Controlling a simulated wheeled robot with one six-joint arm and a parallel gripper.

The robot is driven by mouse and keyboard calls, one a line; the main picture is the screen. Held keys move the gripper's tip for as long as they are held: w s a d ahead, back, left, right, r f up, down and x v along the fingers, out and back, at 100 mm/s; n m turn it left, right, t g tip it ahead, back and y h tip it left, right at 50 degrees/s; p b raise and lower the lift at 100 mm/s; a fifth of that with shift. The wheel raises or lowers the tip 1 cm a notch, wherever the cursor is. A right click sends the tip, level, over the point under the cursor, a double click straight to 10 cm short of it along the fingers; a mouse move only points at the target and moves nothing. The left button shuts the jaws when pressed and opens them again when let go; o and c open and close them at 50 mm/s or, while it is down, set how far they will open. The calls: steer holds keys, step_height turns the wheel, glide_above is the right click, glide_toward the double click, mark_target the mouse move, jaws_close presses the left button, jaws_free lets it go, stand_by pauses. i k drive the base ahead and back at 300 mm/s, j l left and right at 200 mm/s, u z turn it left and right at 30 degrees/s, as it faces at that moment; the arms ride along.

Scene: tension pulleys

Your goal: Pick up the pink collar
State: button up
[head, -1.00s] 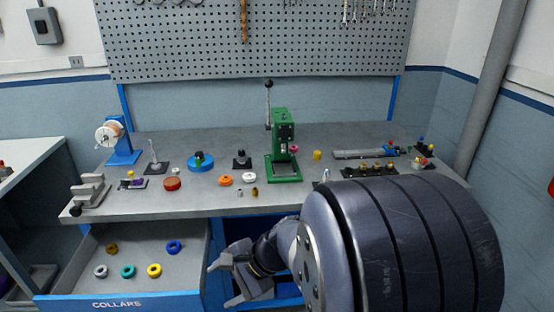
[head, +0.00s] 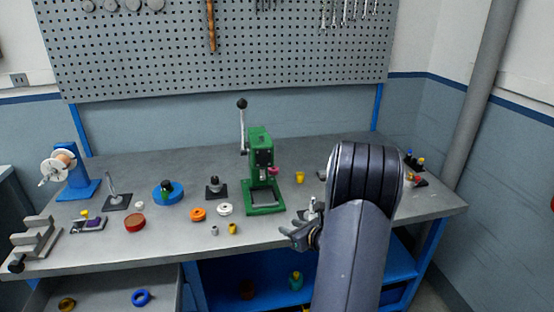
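A small pink ring, the pink collar (head: 273,171), shows at the right side of the green press (head: 262,180). I cannot tell whether it rests on the press or on the bench beside it. My gripper (head: 293,236) is at the bench's front edge, below and right of the press, with its fingers apart and pointing left. It looks empty and is clear of the collar.
The grey bench (head: 150,236) also holds an orange ring (head: 198,214), a white ring (head: 225,209), a yellow piece (head: 299,177) and a blue round fixture (head: 167,193). Below, an open drawer (head: 100,292) holds collars. My arm hides the bench's right part.

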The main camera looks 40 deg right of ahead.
mark_target(275, 171)
steer(key=i+l+z, duration=0.2)
steer(key=i+l, duration=0.35)
steer(key=i+l+u, duration=0.3)
steer(key=i+l, duration=0.2)
steer(key=l, duration=0.1)
